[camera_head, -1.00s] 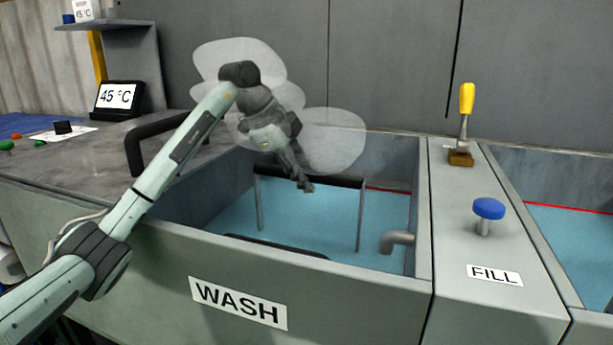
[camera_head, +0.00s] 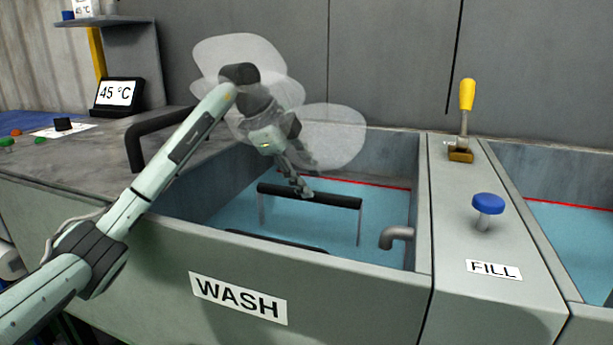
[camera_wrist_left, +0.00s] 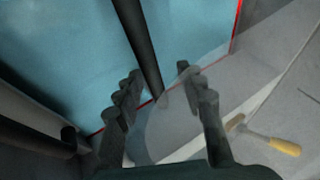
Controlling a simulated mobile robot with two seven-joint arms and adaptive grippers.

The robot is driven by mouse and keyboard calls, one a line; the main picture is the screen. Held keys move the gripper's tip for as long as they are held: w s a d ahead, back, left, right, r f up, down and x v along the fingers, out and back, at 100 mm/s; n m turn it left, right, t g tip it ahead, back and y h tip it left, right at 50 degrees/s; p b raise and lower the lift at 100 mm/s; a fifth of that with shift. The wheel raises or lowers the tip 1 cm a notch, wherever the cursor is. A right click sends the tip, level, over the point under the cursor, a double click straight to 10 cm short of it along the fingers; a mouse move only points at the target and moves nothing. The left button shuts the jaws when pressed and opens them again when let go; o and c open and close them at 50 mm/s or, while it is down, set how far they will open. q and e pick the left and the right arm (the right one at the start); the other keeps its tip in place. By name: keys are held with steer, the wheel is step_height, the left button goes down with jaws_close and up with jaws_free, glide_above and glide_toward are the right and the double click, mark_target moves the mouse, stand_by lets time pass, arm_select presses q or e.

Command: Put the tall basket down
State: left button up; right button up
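The tall basket shows in the head view as a black handle bar (camera_head: 310,196) on two thin grey legs. It stands upright in the blue liquid of the wash tank (camera_head: 330,287); the basket's body is hidden below. My left gripper (camera_head: 304,189) is over the middle of the bar, pointing down. In the left wrist view, the fingers of my left gripper (camera_wrist_left: 158,92) are spread apart. The dark handle bar (camera_wrist_left: 141,45) runs between them, with a gap visible on the right side. My right gripper is not in view.
A black bar (camera_head: 275,242) lies low near the tank's front wall. A grey spout (camera_head: 396,236) is at right. A blue knob (camera_head: 488,205) and yellow-handled lever (camera_head: 466,110) stand on the divider. A black arched handle (camera_head: 135,147) rises at left.

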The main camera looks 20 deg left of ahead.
arm_select(q)
steer(key=shift+r, duration=0.25)
steer(key=v, duration=1.2)
steer(key=shift+r, duration=0.35)
stand_by(0.7)
